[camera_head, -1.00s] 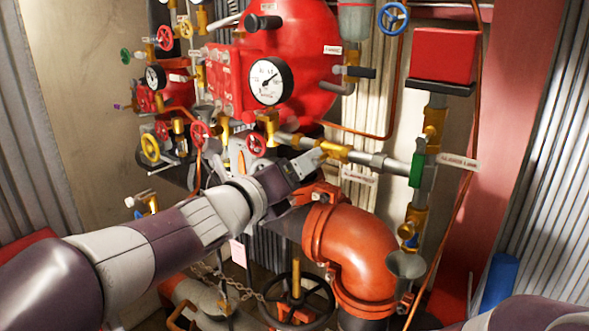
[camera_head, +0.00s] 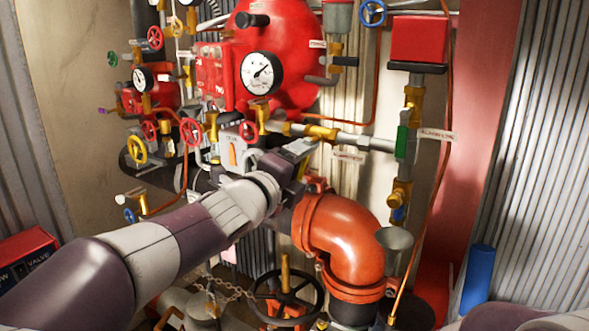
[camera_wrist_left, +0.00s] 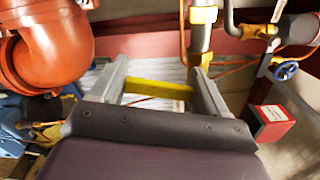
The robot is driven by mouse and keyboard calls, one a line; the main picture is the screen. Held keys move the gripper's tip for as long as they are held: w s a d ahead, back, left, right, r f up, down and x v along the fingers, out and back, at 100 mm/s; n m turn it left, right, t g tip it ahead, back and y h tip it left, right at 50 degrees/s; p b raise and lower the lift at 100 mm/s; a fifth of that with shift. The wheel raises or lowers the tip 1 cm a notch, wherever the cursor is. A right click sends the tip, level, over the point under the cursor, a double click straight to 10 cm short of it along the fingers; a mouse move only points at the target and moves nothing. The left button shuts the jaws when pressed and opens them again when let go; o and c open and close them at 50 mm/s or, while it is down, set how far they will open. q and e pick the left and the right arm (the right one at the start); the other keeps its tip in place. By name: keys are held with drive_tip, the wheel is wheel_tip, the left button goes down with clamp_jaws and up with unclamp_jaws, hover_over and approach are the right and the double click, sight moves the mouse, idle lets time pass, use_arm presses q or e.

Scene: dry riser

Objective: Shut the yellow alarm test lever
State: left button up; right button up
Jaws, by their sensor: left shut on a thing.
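The yellow alarm test lever (camera_wrist_left: 158,89) shows in the left wrist view as a yellow bar spanning the space between my two fingers. My left gripper (camera_wrist_left: 162,88) is shut on it. In the head view my left gripper (camera_head: 304,147) is just below a brass valve (camera_head: 322,132) on the horizontal pipe, and its fingers hide the lever there. My right gripper is out of view; only part of my right arm shows at the lower right.
A large orange pipe elbow (camera_head: 343,238) is just below and right of my left gripper. A black handwheel (camera_head: 287,299) and chain lie lower. Red handwheels and a white gauge (camera_head: 262,73) crowd the area above. A grey funnel (camera_head: 394,239) stands to the right.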

use_arm(q)
drive_tip(key=shift+s+d+f+n+b, duration=0.2)
drive_tip(key=shift+d+f+n, duration=0.1)
drive_tip(key=shift+n, duration=0.5)
drive_tip(key=shift+s+d+f+n+b, duration=0.2)
drive_tip(key=shift+d+n, duration=0.1)
drive_tip(key=shift+n, duration=0.5)
drive_tip(key=o, duration=1.4)
drive_tip(key=shift+s+a+r, duration=0.2)
drive_tip(key=b+v, duration=0.1)
drive_tip(key=v, duration=1.1)
drive_tip(key=shift+s+a+b, duration=0.15)
drive_tip(key=shift+s+b, duration=0.1)
drive_tip(key=shift+b, duration=0.15)
